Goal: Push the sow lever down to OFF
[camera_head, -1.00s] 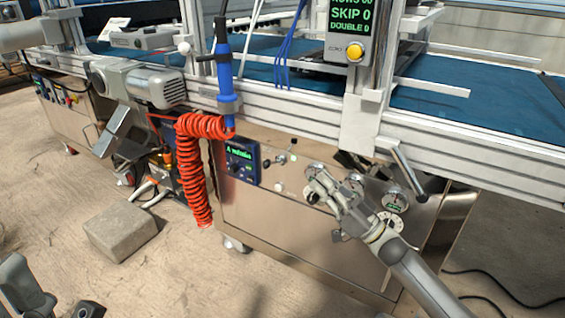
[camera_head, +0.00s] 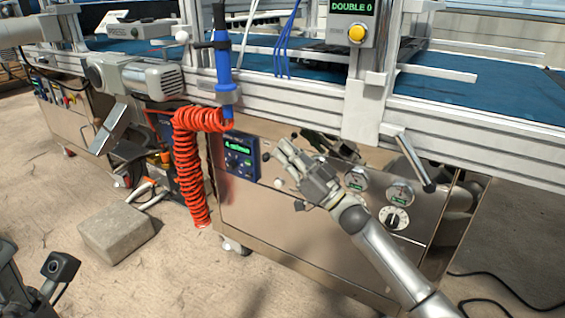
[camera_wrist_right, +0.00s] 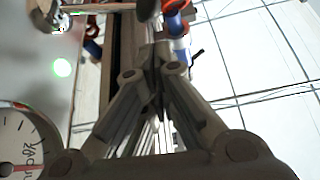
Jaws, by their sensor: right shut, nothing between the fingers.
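The sow lever shows in the head view as a short lever with a dark knob (camera_head: 295,135), tilted up to the right on the steel control panel (camera_head: 290,225). Its base is hidden behind my right gripper. My right gripper (camera_head: 284,149) is shut and empty, with its tips at the lever, just below the knob. In the right wrist view the dark knob (camera_wrist_right: 147,9) is at the top, just beyond the closed fingertips (camera_wrist_right: 157,55). I cannot tell if they touch. A dark part of my left arm is at the bottom left of the head view; its fingers cannot be made out.
A blue display box (camera_head: 241,158) and a coiled orange hose (camera_head: 188,165) are left of the lever. Gauges (camera_head: 400,192) and a dial (camera_head: 394,217) are to the right. A white frame rail (camera_head: 290,105) and a slanted handle (camera_head: 414,160) overhang the panel.

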